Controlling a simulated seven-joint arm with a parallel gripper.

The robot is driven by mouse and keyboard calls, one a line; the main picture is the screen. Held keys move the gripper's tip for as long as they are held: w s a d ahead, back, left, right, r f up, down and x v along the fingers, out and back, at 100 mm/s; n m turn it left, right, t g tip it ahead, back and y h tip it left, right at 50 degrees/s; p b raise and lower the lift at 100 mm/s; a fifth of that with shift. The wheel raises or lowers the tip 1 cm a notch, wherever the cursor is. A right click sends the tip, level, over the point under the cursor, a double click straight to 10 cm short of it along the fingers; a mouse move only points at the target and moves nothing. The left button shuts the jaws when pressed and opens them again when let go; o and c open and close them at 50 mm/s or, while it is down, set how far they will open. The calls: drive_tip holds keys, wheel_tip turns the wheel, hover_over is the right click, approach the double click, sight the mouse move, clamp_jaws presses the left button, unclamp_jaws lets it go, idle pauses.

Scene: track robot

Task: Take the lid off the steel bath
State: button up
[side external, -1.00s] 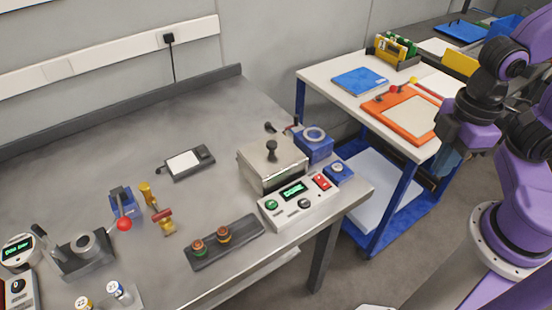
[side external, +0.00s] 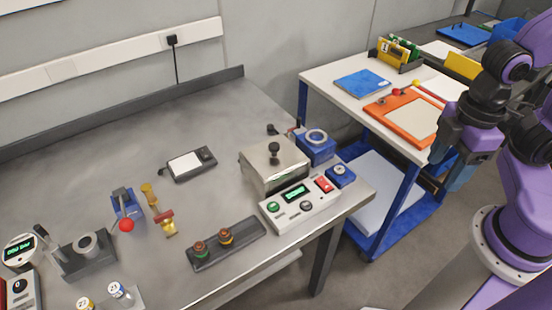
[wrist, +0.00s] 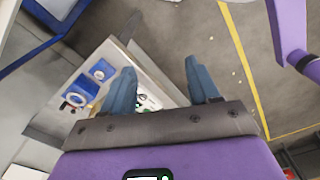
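The steel bath (side external: 270,182) is a square metal box on the right part of the steel bench, behind a white control panel. Its flat metal lid (side external: 290,156) lies on top, with a black knob (side external: 274,148) standing upright in the middle. My gripper (side external: 453,168) is to the right of the bath, well apart from it, beside the white side table. In the wrist view, my gripper (wrist: 160,78) has its two blue-grey fingers spread with nothing held between them. The bath and lid cannot be made out in the wrist view.
The control panel (side external: 300,204) with a green display stands in front of the bath. A blue device with a ring (side external: 316,147) sits close behind it. A side table (side external: 335,75) holds an orange tray (side external: 376,108). Open floor separates the bench from my base.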

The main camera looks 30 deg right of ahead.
wheel_tip(320, 180, up, 3)
drive_tip(key=m, duration=0.4)
hover_over(274, 145)
drive_tip(key=f, duration=1.1)
drive_tip(key=shift+s+f, duration=0.25)
drive_tip(key=shift+f, duration=0.05)
drive_tip(key=shift+w+f, duration=0.2)
drive_tip(key=shift+f, duration=2.4)
clamp_jaws()
